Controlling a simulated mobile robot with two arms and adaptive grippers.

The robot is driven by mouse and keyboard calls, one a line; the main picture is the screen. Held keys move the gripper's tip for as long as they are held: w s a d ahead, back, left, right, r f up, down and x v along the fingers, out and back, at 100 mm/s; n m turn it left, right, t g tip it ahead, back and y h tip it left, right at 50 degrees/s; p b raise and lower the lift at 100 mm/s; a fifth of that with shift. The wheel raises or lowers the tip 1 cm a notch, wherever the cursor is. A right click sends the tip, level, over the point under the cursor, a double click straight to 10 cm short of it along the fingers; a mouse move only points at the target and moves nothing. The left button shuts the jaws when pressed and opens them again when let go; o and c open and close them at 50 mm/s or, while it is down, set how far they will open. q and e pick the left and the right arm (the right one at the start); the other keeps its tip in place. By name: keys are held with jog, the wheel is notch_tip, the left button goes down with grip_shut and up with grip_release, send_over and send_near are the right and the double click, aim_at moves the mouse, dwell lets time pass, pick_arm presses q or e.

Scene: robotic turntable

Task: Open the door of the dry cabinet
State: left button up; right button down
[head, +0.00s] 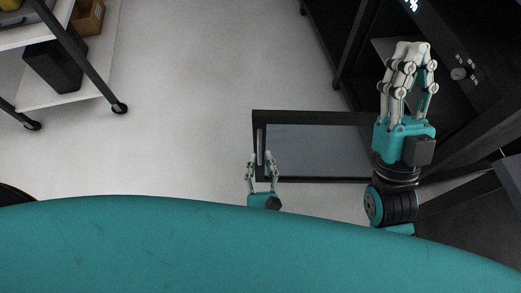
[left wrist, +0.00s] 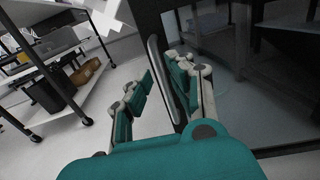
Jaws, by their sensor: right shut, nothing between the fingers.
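The dry cabinet (head: 465,95) is the dark cabinet at the right of the head view. Its black-framed glass door (head: 315,117) stands swung out from it, reaching left over the floor; the glass also shows in the left wrist view (left wrist: 225,105). The pale upright handle (left wrist: 155,60) is on the door's free edge. My left gripper (head: 261,160) is at that edge, its fingers apart, with the handle seen between them; contact cannot be told. My right gripper (head: 408,68) is shut and empty, in front of the cabinet opening.
A wheeled shelf cart (head: 95,85) stands at the upper left, with a black bin (head: 53,67) and a cardboard box (head: 88,17) on its lower shelf. The pale floor (head: 200,100) between cart and door is clear. A knob (head: 459,73) sits on the cabinet's front.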

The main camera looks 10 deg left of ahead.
pick_arm(q)
jog(key=shift+v, duration=2.15)
